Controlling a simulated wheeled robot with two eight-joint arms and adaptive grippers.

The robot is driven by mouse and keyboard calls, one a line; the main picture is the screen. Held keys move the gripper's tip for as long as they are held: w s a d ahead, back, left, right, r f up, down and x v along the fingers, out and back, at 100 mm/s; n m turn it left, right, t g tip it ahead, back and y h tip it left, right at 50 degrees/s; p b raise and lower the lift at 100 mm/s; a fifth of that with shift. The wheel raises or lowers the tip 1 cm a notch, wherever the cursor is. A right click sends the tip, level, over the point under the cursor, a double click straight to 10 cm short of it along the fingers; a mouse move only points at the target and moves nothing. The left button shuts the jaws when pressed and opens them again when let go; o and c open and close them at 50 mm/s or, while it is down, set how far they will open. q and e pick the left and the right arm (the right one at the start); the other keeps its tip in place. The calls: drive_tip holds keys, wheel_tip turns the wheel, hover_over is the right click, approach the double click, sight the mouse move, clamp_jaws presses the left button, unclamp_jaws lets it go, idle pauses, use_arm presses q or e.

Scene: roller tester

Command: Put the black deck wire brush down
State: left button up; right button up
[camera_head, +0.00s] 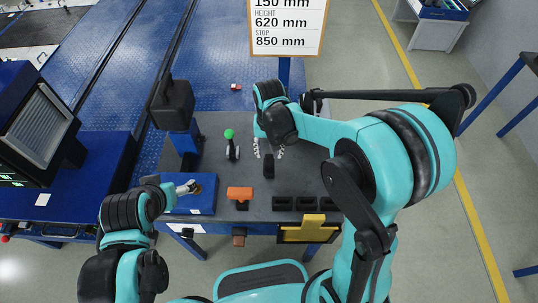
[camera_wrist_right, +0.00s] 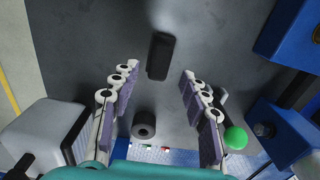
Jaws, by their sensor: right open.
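A small black block (camera_head: 268,168), which looks like the black deck wire brush, is on the dark grey table top (camera_head: 305,165). In the right wrist view the black block (camera_wrist_right: 160,55) lies just past the fingertips, apart from both. My right gripper (camera_head: 268,153) is open above the table, its fingers on either side with a wide gap between them. The right gripper's fingers also show in the right wrist view (camera_wrist_right: 157,77). My left gripper (camera_head: 188,187) is low over a blue box (camera_head: 203,207) at the table's left; its opening is too small to judge.
A green-topped lever (camera_head: 230,134) stands left of my right gripper. A dark cylinder (camera_wrist_right: 144,124) is between the fingers' bases in the wrist view. An orange block (camera_head: 239,193), black blocks (camera_head: 307,204) and a yellow-and-black holder (camera_head: 306,234) line the near edge. Table right of the gripper is bare.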

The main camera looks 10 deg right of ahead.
sight(269, 160)
wheel_tip(269, 160, up, 7)
drive_tip(key=p, duration=0.2)
drive_tip(key=s+d+r+n+t, duration=0.1)
drive_tip(key=s+d+r+t, duration=0.2)
drive_tip(key=s, duration=0.3)
drive_tip(key=s+d+r+n+t, duration=0.1)
drive_tip(key=s+d+r+t, duration=0.2)
drive_tip(key=s, duration=0.4)
drive_tip(key=shift+s+d+t, duration=0.3)
drive_tip(key=shift+d+t, duration=0.3)
drive_tip(key=shift+d, duration=0.35)
